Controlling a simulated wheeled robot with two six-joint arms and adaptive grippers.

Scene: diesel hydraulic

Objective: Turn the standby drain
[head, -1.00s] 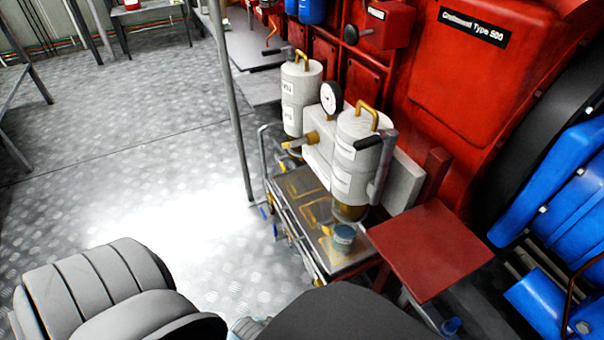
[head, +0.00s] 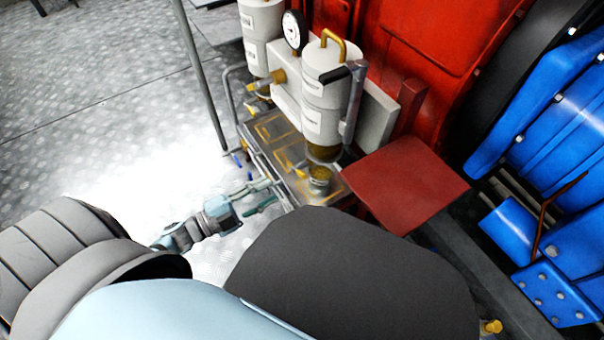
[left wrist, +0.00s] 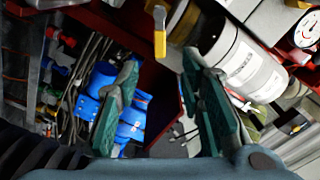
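Two white filter canisters stand over a metal drip tray (head: 272,130), the near one (head: 326,100) and the far one (head: 262,20). I cannot tell which part is the standby drain. A small round cup (head: 320,180) stands on the tray's near end. My left gripper (head: 273,190) is at the tray's near left side, open and empty. In the left wrist view, its green fingers (left wrist: 162,68) are apart, with a yellow handle (left wrist: 159,32) beyond them. My right gripper is not in view.
A dial gauge (head: 294,30) sits between the canisters. A dark red plate (head: 402,182) lies right of the tray. A grey post (head: 203,80) rises left of the tray. Blue machinery (head: 545,110) fills the right. The floor at left is open.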

